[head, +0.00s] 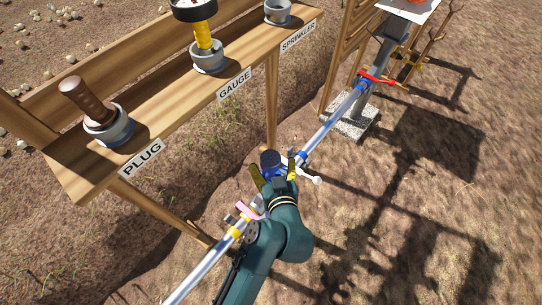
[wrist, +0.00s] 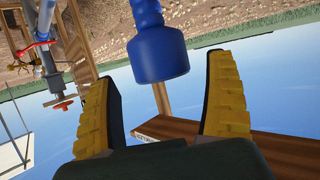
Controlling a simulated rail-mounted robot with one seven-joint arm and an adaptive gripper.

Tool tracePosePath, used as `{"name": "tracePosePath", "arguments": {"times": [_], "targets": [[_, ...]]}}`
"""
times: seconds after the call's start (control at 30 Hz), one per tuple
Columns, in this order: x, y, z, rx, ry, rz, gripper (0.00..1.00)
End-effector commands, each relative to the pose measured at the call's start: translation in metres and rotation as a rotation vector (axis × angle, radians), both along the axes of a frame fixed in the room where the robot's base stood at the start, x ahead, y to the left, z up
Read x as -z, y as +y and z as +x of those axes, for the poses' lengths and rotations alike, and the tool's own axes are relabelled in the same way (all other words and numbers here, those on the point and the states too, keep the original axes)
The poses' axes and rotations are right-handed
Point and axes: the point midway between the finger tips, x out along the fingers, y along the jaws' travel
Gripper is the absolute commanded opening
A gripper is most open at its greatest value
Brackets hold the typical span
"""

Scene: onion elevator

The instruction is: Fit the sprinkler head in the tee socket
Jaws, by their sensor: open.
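In the head view my gripper (head: 273,168) is open at the pipe, its two yellow-padded fingers on either side of a blue upright fitting (head: 269,158), which looks like the tee socket. In the wrist view the same fitting (wrist: 158,58) has a narrow neck and a wide collar. It sits between the open fingers, with a gap to each; nothing is clamped. A white piece with a round end (head: 316,180) sticks out beside the fitting; I cannot tell what it is. The holder labelled SPRINKLER (head: 278,14) looks empty. I cannot make out the sprinkler head for certain.
A wooden shelf (head: 178,115) at upper left carries a brown-handled plug (head: 82,98) and a gauge (head: 203,40) in grey holders. Open dirt lies at lower right.

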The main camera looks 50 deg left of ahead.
Motion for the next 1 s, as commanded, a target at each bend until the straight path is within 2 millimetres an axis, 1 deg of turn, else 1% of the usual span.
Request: {"name": "tracePosePath", "arguments": {"times": [0.03, 0.1, 0.2, 0.3, 0.4, 0.5, 0.7, 0.77, 0.83, 0.87, 0.9, 0.97, 1.0], "targets": [[-0.009, -0.013, -0.006, 0.007, 0.002, -0.001, 0.86], [-0.017, -0.027, -0.016, 0.006, 0.000, 0.000, 0.86], [-0.026, -0.046, -0.027, 0.005, 0.000, 0.000, 0.86], [-0.031, -0.059, -0.035, 0.004, 0.000, 0.000, 0.86], [-0.034, -0.067, -0.041, 0.002, 0.000, 0.000, 0.86], [-0.034, -0.069, -0.043, 0.000, -0.001, 0.001, 0.86], [-0.034, -0.068, -0.042, 0.000, -0.001, 0.000, 0.86], [-0.039, -0.071, -0.037, 0.014, -0.011, -0.002, 0.86], [-0.058, -0.082, -0.019, 0.071, -0.048, -0.009, 0.86], [-0.073, -0.091, -0.008, 0.112, -0.074, -0.011, 0.86], [-0.097, -0.106, 0.011, 0.185, -0.116, -0.011, 0.86], [-0.146, -0.136, 0.037, 0.318, -0.195, 0.003, 0.86], [-0.182, -0.159, 0.050, 0.417, -0.254, 0.023, 0.86]]}}
